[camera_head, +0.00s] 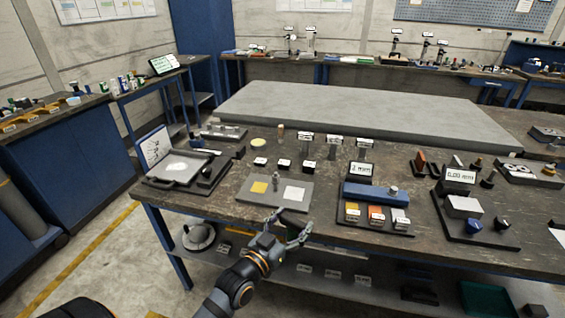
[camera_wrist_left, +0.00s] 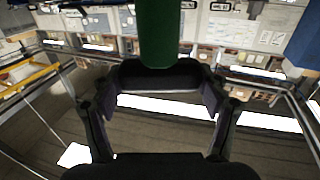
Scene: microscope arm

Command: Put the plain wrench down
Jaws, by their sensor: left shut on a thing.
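My left gripper (camera_head: 290,228) is in front of the near edge of the workbench, close to a grey mat. It is shut on a dark piece (camera_wrist_left: 160,75), which I take for the plain wrench; its outline is too dark to be sure. In the left wrist view this piece lies crosswise between the fingertips. A green upright shape (camera_wrist_left: 162,35) rises behind it, and I cannot tell whether it belongs to the held thing. The grey mat (camera_head: 250,200) carries a yellow square (camera_head: 259,187), a white square (camera_head: 294,194) and a small upright item (camera_head: 276,180). My right gripper is not in view.
The workbench (camera_head: 160,205) is crowded. A blue block (camera_head: 375,194) and coloured bins (camera_head: 376,214) are on the right, with a white box (camera_head: 463,207) farther right. Small stands (camera_head: 305,145) are behind the mat.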

